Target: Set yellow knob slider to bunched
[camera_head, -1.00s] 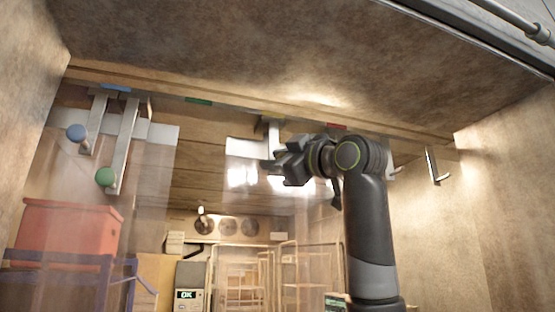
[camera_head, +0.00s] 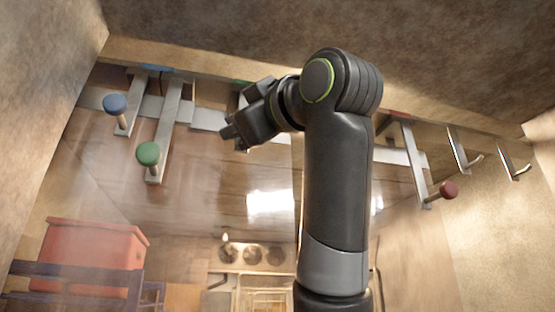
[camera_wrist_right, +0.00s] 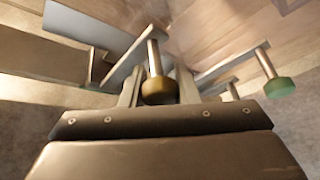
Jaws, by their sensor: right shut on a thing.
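The yellow knob (camera_wrist_right: 160,90) looks dark golden and hangs on a short post from a grey slider arm. In the right wrist view it sits between the fingers of my right gripper (camera_wrist_right: 158,88). In the head view my right gripper (camera_head: 232,138) is shut on it and hides it, below the green mark (camera_head: 240,82) on the overhead rail. The yellow slider's bar is mostly hidden behind the gripper. My left gripper is out of view.
The green-knob slider (camera_head: 149,153) and blue-knob slider (camera_head: 115,104) hang left of the gripper. The red-knob slider (camera_head: 448,190) hangs at right, near wall hooks (camera_head: 460,150). Clear strips hang below the rail (camera_head: 210,72). A red crate (camera_head: 92,258) stands lower left.

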